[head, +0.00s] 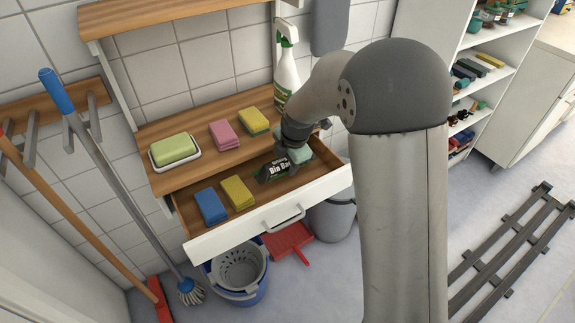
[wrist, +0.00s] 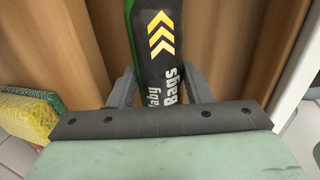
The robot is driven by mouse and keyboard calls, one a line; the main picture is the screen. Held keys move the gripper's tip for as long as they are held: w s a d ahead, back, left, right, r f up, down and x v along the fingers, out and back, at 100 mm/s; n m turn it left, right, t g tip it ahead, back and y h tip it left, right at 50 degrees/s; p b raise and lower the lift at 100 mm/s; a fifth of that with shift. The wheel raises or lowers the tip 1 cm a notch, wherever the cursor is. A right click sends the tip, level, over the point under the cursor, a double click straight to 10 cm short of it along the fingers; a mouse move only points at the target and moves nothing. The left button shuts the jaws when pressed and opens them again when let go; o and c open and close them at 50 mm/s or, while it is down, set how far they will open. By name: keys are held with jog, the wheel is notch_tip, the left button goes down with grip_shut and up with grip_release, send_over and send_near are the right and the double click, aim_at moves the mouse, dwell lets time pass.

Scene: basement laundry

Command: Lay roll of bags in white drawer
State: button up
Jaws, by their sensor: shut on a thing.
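The roll of bags (head: 277,170) is black and green with pale "Bin Ba…" lettering. It is in the right half of the open white drawer (head: 245,229), over the wooden bottom. My gripper (head: 284,163) reaches down into the drawer and is shut on the roll. In the wrist view the roll (wrist: 161,50) shows yellow chevrons and white lettering, between my two grey fingers (wrist: 160,90). I cannot tell whether the roll touches the drawer bottom.
A blue sponge (head: 210,206) and a yellow sponge (head: 237,193) lie in the drawer's left half. On the shelf above stand a green soap (head: 174,150) in a dish, pink sponges (head: 223,135), a yellow-green sponge (head: 254,122) and a spray bottle (head: 287,70).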

jog(key=shift+f, duration=0.95)
jog(key=shift+f, duration=0.1)
jog(key=o, duration=1.1)
jog(key=shift+o, duration=0.2)
jog(key=v, duration=1.2)
jog(key=s+d+f+m+g, duration=0.1)
jog(key=s+d+m, duration=0.6)
jog(key=s+m, duration=0.5)
jog(key=s+d+f+m+g+h, duration=0.1)
jog(key=s+d+m, duration=0.6)
jog(key=s+m, duration=0.5)
jog(key=shift+s+d+f+m+h, duration=0.15)
jog(key=shift+s+m+h, duration=0.15)
jog(key=shift+s, duration=1.35)
